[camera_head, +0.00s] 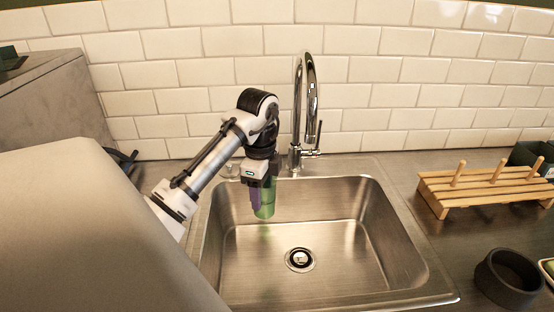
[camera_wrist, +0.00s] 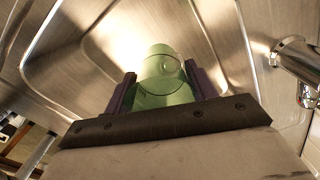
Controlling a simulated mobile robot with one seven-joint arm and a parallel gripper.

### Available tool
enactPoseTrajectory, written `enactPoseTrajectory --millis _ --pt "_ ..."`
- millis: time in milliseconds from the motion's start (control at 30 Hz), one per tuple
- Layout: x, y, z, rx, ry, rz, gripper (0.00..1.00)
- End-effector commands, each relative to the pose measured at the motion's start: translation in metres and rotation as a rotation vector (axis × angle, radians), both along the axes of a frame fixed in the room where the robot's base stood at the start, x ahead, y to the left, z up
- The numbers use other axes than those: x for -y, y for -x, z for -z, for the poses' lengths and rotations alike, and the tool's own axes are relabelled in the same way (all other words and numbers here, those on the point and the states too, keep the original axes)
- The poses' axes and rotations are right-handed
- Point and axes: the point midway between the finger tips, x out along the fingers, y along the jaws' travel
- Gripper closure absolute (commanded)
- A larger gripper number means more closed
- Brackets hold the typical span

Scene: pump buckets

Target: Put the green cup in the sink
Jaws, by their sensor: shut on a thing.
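The green cup (camera_head: 267,205) is held by my gripper (camera_head: 261,192) at the back left part of the sink (camera_head: 340,215). In the wrist view, the green cup (camera_wrist: 163,78) sits between the two dark purple fingers of my gripper (camera_wrist: 160,88). The fingers are shut on it. The cup is over the basin in the head view; whether it touches the sink floor, I cannot tell. The sink (camera_wrist: 80,45) also fills much of the wrist view. The cup's upper part is hidden by my gripper in the head view.
A chrome faucet (camera_head: 309,110) stands behind the basin, just right of my arm. A wooden peg rack (camera_head: 480,188) and a dark round bowl (camera_head: 508,278) are on the counter at the right. The basin's middle and right, around the drain (camera_head: 300,259), are clear.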

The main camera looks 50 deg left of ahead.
Motion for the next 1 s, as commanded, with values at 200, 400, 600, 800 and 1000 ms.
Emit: enactPoseTrajectory --millis 200,400,600,800,1000 --pt "0.0 0.002 0.058 -0.003 0.001 -0.002 0.67" --pt "0.0 0.001 0.103 -0.002 0.0 0.0 0.67" --pt "0.0 0.001 0.121 0.0 -0.001 -0.001 0.67" --pt "0.0 0.001 0.143 -0.002 0.0 -0.001 0.67" --pt "0.0 0.001 0.159 0.0 -0.002 -0.001 0.67"
